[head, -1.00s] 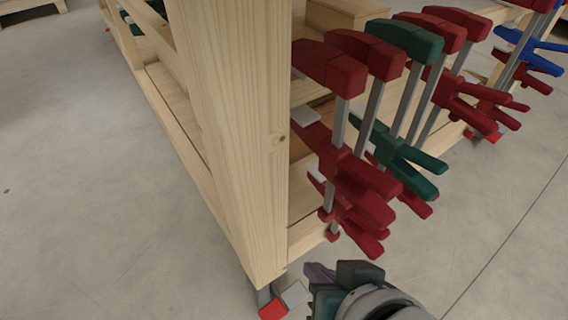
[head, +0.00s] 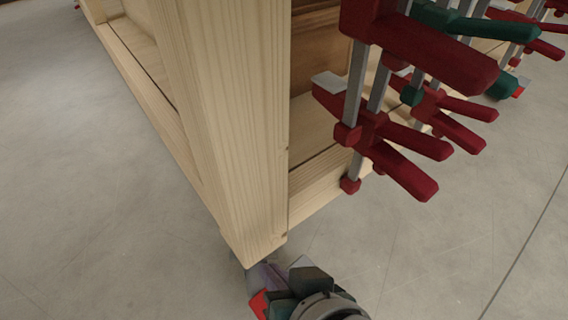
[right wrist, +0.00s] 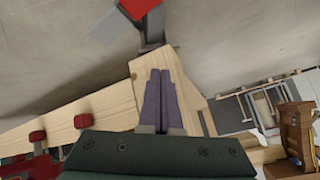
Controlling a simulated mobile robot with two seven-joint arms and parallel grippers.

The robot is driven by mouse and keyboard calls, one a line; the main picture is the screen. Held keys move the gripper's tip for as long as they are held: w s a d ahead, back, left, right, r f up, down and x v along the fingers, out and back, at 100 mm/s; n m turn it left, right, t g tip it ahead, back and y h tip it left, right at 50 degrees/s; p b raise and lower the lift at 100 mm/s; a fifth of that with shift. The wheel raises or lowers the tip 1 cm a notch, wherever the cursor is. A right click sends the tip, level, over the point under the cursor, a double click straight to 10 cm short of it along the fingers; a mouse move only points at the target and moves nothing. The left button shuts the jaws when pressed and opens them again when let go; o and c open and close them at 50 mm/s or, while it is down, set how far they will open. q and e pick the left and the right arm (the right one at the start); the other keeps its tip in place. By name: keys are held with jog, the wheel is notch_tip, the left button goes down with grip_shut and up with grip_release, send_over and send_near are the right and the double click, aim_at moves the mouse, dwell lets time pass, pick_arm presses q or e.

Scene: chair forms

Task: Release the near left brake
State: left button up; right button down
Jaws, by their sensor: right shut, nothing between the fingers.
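The near corner post (head: 225,150) of the wooden rack stands on a caster, mostly hidden behind my gripper in the head view. The caster's red brake pedal (head: 259,304) shows just left of my right gripper (head: 262,277). In the right wrist view the red pedal (right wrist: 138,8) and the grey caster (right wrist: 152,30) are at the top, beyond the fingertips. My right gripper (right wrist: 160,72) is shut and empty, its purple-grey fingers together. My left gripper is not in view.
Red clamps (head: 425,55) and a green clamp (head: 470,22) hang on the rack's right side, with handles sticking out above my right arm. The concrete floor (head: 110,230) is clear to the left and in front.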

jog(key=f+b, duration=0.4)
jog(key=w+d+f+b, duration=0.1)
jog(key=f+b, duration=0.1)
jog(key=b, duration=0.1)
jog(key=shift+d+f, duration=0.1)
jog(key=shift+f, duration=0.3)
jog(key=shift+d+f, duration=0.1)
jog(key=shift+f, duration=0.1)
jog(key=shift+w+d+f, duration=0.1)
jog(key=shift+w+f, duration=0.1)
jog(key=shift+f, duration=0.45)
dwell(0.5)
dwell(0.5)
jog(key=shift+f, duration=0.1)
